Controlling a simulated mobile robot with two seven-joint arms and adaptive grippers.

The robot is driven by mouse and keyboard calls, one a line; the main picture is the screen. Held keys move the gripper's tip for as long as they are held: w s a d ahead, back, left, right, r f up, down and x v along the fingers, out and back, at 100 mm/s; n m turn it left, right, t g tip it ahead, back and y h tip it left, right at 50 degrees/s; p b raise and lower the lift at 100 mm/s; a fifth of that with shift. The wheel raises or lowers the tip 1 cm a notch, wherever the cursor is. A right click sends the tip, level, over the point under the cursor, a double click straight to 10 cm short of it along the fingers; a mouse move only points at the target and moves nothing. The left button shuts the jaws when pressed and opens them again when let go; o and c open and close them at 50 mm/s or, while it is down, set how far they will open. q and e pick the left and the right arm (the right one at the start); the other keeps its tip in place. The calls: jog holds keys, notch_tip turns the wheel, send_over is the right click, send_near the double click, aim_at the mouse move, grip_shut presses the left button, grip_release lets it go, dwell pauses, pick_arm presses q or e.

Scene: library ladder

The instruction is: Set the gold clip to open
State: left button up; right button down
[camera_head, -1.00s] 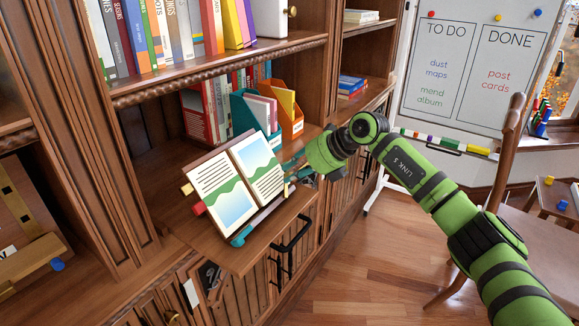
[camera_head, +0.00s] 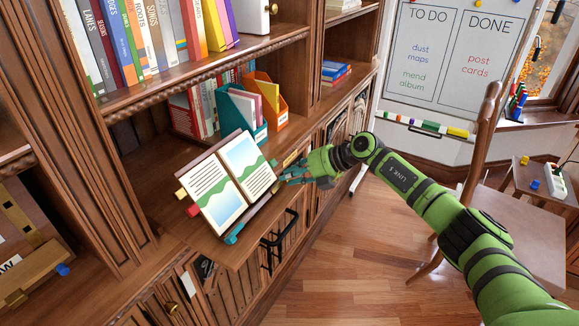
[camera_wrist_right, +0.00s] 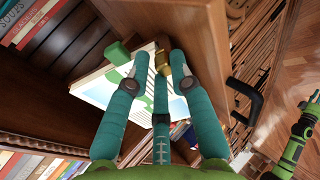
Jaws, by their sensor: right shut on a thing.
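The open book (camera_head: 226,182) leans on a stand on the drop-down shelf, with coloured tabs along its edges. The gold clip (camera_head: 291,158) is a small golden piece at the right side of the book. It also shows in the right wrist view (camera_wrist_right: 162,62), between the teal fingertips and near the book's white page (camera_wrist_right: 95,88). My right gripper (camera_head: 284,176) is shut on the gold clip, its fingers partly hiding it. The same fingers fill the middle of the right wrist view (camera_wrist_right: 159,88). Whether the clip is open or shut I cannot tell. My left gripper is not in view.
A teal file box (camera_head: 240,112) and an orange one (camera_head: 268,103) stand behind the book. The wooden shelf (camera_head: 160,175) is bare left of it. A black handle (camera_head: 280,241) hangs below its front edge. A chair (camera_head: 500,225) stands at right.

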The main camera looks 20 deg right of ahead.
jog(key=shift+s+d+f+m+p, duration=0.2)
jog(key=shift+f+m+p, duration=0.15)
jog(key=shift+m, duration=0.15)
jog(key=shift+f, duration=0.2)
jog(key=c, duration=1.2)
grip_release()
jog(key=shift+c, duration=0.2)
jog(key=shift+a+r, duration=0.1)
jog(key=shift+s+d+r, duration=0.1)
jog(key=shift+d+r, duration=0.2)
jog(key=v, duration=1.1)
jog(key=shift+s, duration=0.2)
jog(key=shift+d+f, duration=0.1)
jog(key=shift+f, duration=0.05)
